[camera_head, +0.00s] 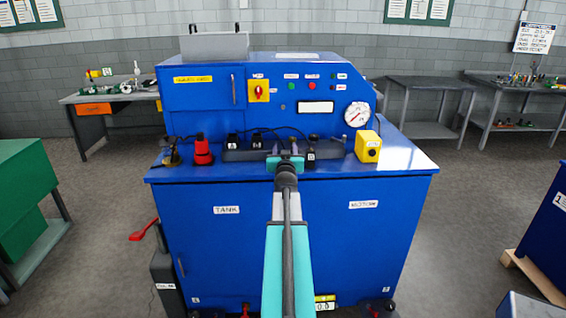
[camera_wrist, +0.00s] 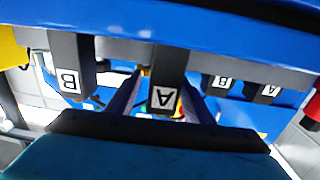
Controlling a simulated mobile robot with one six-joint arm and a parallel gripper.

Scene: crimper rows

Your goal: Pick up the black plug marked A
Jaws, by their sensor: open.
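A black plug marked A (camera_wrist: 166,70) is in the middle of the wrist view, its white label facing the camera. My gripper (camera_wrist: 161,88) is open, with one finger on each side of this plug; I cannot tell whether they touch it. In the head view my gripper (camera_head: 285,160) is at the grey rail (camera_head: 240,155) on the blue machine and hides this plug. A second, smaller-looking black plug marked A (camera_wrist: 268,91) is at the right of the wrist view.
A black plug marked B (camera_wrist: 70,65) stands beside the middle plug, and another B plug (camera_wrist: 222,83) is farther right. A red part (camera_head: 202,152) and a yellow box (camera_head: 368,147) stand on the machine top. The machine's upright panel (camera_head: 205,108) rises behind the rail.

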